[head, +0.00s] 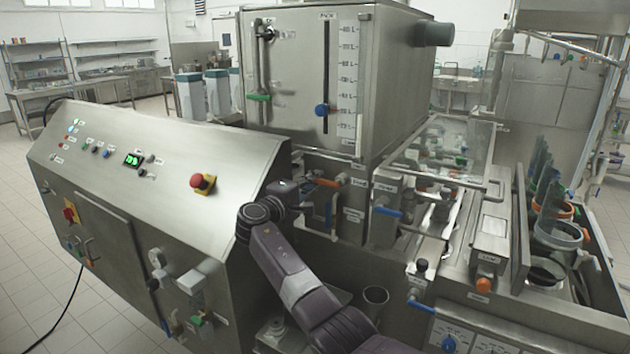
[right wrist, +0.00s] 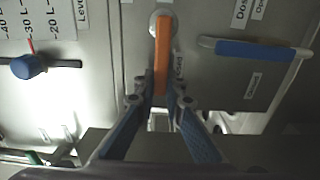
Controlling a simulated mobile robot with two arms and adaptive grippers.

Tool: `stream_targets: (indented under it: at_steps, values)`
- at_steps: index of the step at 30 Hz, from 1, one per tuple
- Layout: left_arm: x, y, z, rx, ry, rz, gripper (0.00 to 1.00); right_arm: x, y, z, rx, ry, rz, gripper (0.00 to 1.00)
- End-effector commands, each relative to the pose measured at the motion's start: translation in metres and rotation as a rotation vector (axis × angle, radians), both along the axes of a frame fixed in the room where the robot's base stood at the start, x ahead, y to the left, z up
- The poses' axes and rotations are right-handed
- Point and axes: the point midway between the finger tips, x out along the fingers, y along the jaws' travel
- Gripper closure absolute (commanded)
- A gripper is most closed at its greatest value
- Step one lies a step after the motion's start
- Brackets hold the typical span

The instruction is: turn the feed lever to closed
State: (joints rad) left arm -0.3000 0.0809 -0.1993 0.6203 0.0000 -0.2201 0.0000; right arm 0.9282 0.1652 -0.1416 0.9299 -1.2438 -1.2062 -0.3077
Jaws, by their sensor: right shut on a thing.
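The feed lever has an orange handle (head: 325,182) and sits on the steel front below the big tank. In the right wrist view the orange handle (right wrist: 162,58) runs down from a round metal pivot, in between my fingers. My right gripper (right wrist: 161,88) is closed around the lower end of the handle, one finger on each side. In the head view my right gripper (head: 304,188) reaches the lever from the left and front. The small label beside the handle is partly covered and hard to read. My left gripper is in neither view.
A blue dose lever (right wrist: 262,50) sits close to the right of the feed lever. A blue level knob (right wrist: 28,66) is to the left. A control panel with a red stop button (head: 202,182) slopes left of my arm. The tank (head: 300,90) stands above.

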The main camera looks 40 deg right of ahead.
Motion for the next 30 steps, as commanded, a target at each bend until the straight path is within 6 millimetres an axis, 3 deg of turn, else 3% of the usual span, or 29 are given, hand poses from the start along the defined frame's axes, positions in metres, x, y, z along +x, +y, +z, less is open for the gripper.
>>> stream_targets:
  at_steps: [1,2,6,17,20,30]
  values:
    - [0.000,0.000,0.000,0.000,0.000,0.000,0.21,0.000,0.001,-0.003,0.000,0.007,0.000,1.00]
    - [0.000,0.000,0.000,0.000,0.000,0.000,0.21,0.000,0.001,-0.003,0.000,0.007,0.000,0.87]
    - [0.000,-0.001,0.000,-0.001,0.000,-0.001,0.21,0.000,0.000,-0.002,0.000,0.005,0.000,0.72]
    - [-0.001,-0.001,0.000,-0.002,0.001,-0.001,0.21,-0.001,0.005,-0.001,0.000,0.002,0.001,0.72]
    - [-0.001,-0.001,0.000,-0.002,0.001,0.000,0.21,-0.006,0.016,-0.002,0.000,0.002,0.002,0.72]
    - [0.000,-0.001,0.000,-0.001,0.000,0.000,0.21,-0.033,0.082,-0.002,0.002,0.002,0.003,0.72]
